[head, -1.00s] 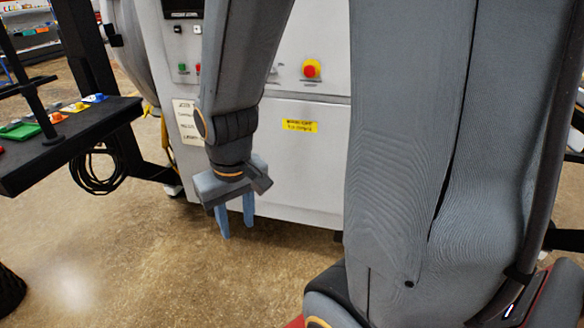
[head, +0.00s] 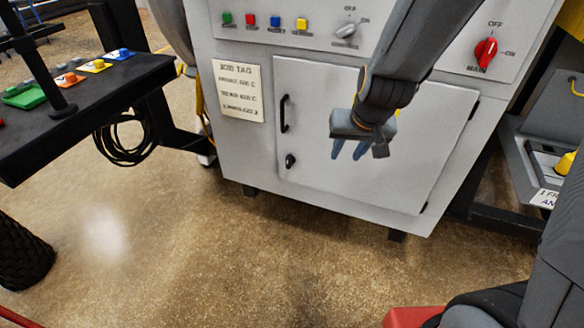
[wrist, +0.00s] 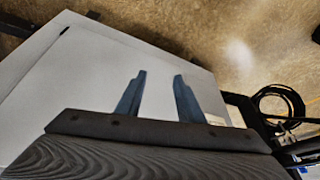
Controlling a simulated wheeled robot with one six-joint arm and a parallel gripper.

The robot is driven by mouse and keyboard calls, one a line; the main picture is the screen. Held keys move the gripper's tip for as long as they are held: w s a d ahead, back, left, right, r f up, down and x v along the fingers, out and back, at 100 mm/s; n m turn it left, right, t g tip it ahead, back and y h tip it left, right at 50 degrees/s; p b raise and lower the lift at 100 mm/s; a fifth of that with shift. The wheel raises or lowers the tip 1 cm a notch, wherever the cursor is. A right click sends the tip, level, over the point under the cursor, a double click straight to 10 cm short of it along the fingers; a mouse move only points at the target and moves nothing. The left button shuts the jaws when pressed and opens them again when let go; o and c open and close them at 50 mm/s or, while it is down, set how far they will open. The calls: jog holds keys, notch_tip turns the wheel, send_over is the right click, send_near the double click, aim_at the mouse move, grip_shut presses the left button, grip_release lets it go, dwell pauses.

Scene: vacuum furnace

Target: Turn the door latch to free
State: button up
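The door latch (head: 290,160) is a small black knob low on the left side of the light grey cabinet door (head: 320,95), below a black bar handle (head: 284,114). The door looks closed. The latch's exact angle is too small to read. My gripper (head: 348,152) is open and empty, in front of the door to the right of the latch and apart from it. In the wrist view, my gripper's two fingers (wrist: 159,76) stand apart over a pale panel, and the latch does not show.
A control panel with coloured buttons, a grey switch (head: 345,31) and a red rotary knob (head: 486,50) is above the door. A paper tag (head: 238,90) is left of it. A black bench (head: 90,105) stands at left.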

jog(key=w+a+f+m+t+b, duration=0.1)
jog(key=w+a+f+t+b, duration=0.15)
jog(key=w+f, duration=0.35)
jog(key=w+a+f+t+b, duration=0.1)
jog(key=w+a+f+b, duration=0.3)
jog(key=w, duration=0.4)
jog(key=m+t+h+b, duration=0.25)
jog(key=t+b, duration=0.35)
jog(key=b, duration=0.5)
send_over(287, 163)
jog(key=s, duration=0.6)
notch_tip(287, 163, down, 14)
notch_tip(287, 163, down, 9)
jog(key=a+t+h+b, duration=0.2)
jog(key=t+h+b, duration=0.1)
jog(key=h+b, duration=0.25)
jog(key=shift+y, duration=0.5)
jog(key=b+x, duration=0.1)
jog(key=x, duration=0.5)
jog(key=shift+w+d+r, duration=0.15)
jog(key=shift+w, duration=0.15)
jog(key=shift+m, duration=0.25)
grip_shut()
